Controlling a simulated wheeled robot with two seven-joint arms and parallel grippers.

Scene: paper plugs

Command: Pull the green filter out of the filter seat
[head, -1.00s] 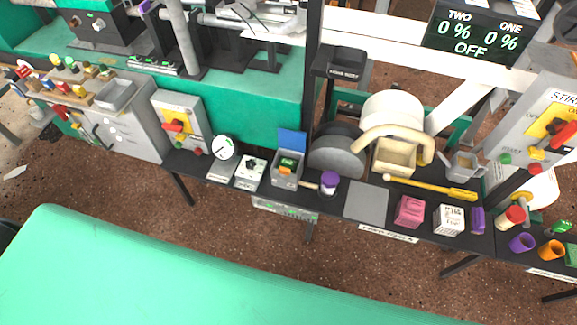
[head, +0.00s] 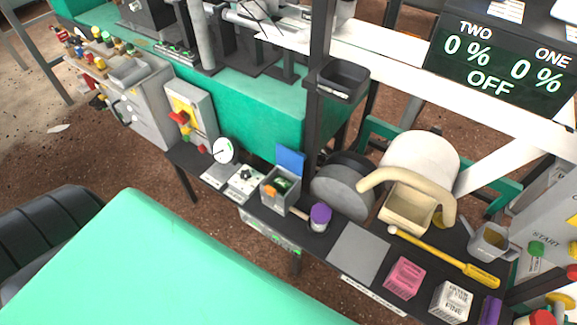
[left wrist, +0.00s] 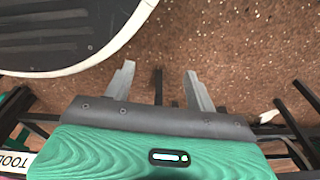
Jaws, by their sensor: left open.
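A small grey box (head: 271,200) with a raised blue lid stands on the black bench in the head view. A dark green piece (head: 283,184) sits inside it beside an orange piece (head: 270,190); I cannot tell for sure that these are the green filter and its seat. My left gripper (left wrist: 158,86) shows only in the left wrist view. Its two grey fingers are apart, with nothing between them, over brown floor. It is away from the box. My right gripper is not in view.
A purple-capped jar (head: 320,217) and a dial gauge (head: 224,150) stand close to the box. A dark post (head: 318,90) rises behind. A grey plate (head: 358,250), pink box (head: 404,278), white box (head: 451,301) and yellow-handled tool (head: 440,258) lie to the right.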

